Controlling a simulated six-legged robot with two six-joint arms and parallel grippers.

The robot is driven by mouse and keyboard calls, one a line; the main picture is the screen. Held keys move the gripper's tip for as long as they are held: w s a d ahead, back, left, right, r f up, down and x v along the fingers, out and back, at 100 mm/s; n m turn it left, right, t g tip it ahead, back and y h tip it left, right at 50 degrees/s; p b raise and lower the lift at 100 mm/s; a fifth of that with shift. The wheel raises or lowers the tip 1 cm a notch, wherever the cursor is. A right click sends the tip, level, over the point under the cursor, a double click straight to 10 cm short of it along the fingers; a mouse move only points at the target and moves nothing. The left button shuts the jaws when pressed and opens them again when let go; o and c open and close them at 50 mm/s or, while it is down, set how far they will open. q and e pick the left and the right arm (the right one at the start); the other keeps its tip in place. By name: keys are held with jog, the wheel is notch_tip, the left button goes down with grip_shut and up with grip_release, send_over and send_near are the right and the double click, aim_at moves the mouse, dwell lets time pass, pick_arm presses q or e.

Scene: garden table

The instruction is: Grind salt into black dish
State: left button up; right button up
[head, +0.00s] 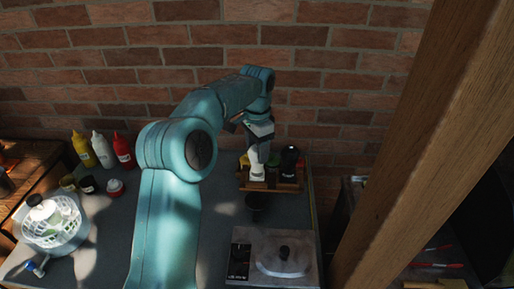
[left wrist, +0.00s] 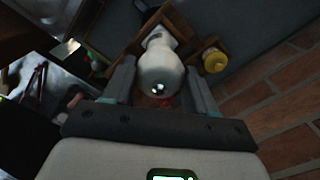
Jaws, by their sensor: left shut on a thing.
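A white salt grinder (head: 257,169) stands upright at the left part of a wooden rack (head: 285,187) against the brick wall. My left gripper (head: 259,151) comes down on it from above and is shut on its upper part. In the left wrist view the grinder (left wrist: 161,66) with its shiny metal knob is between the two fingers (left wrist: 160,84). I cannot tell whether its base touches the rack. The small black dish (head: 256,203) is on the table just in front of the rack. My right gripper is not in view.
A black grinder (head: 289,160) stands in the rack to the right. Red (head: 122,150), white and yellow bottles and a salad spinner (head: 53,220) are at left. A wooden post (head: 425,150) rises at right.

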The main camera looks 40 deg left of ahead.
pick_arm(q)
jog(key=shift+f, duration=0.15)
jog(key=m, duration=0.7)
jog(key=o, duration=1)
jog(key=shift+w, duration=0.1)
jog(key=shift+r, duration=3.6)
